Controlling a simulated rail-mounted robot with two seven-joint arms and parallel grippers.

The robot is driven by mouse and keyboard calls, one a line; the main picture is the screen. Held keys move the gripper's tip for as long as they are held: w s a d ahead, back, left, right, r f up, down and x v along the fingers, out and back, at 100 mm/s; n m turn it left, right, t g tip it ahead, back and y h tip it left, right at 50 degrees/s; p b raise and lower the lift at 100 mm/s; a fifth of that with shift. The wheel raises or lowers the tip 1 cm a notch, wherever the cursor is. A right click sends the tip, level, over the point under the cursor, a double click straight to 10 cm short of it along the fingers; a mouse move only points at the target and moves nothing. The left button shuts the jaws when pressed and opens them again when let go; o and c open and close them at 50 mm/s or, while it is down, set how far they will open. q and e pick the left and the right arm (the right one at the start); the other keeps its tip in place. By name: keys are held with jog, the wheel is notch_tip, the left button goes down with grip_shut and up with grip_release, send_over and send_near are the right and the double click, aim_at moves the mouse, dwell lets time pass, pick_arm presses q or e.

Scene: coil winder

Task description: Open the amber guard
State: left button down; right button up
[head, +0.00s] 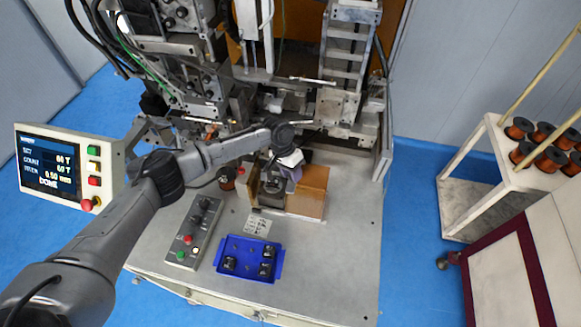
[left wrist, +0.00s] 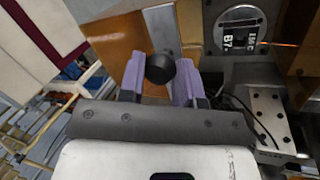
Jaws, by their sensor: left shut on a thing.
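The amber guard (head: 312,186) is a brownish-amber panel low on the front of the winder, in the middle of the head view. It also shows in the left wrist view (left wrist: 112,58), behind the fingers. A round black knob (left wrist: 160,68) sits in front of a grey metal strip on it. My left gripper (left wrist: 160,80) has its purple fingers on both sides of the knob, shut on it. In the head view the left gripper (head: 285,176) is at the guard and hides the knob and part of the panel. My right gripper is in neither view.
A blue tray (head: 236,245) with several dark parts and a grey button box (head: 192,235) lie on the bench in front. A screen panel (head: 60,170) stands at the left. A cart with copper spools (head: 500,180) stands right. The bench's right side is clear.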

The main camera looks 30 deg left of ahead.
pick_arm(q)
jog(key=shift+a, duration=0.1)
jog(key=c, duration=0.8)
grip_release()
jog(key=shift+a+r, duration=0.1)
jog(key=shift+r, duration=0.05)
jog(key=shift+r, duration=0.3)
jog(key=b+v, duration=0.2)
jog(key=v, duration=1.1)
jog(key=shift+b, duration=0.4)
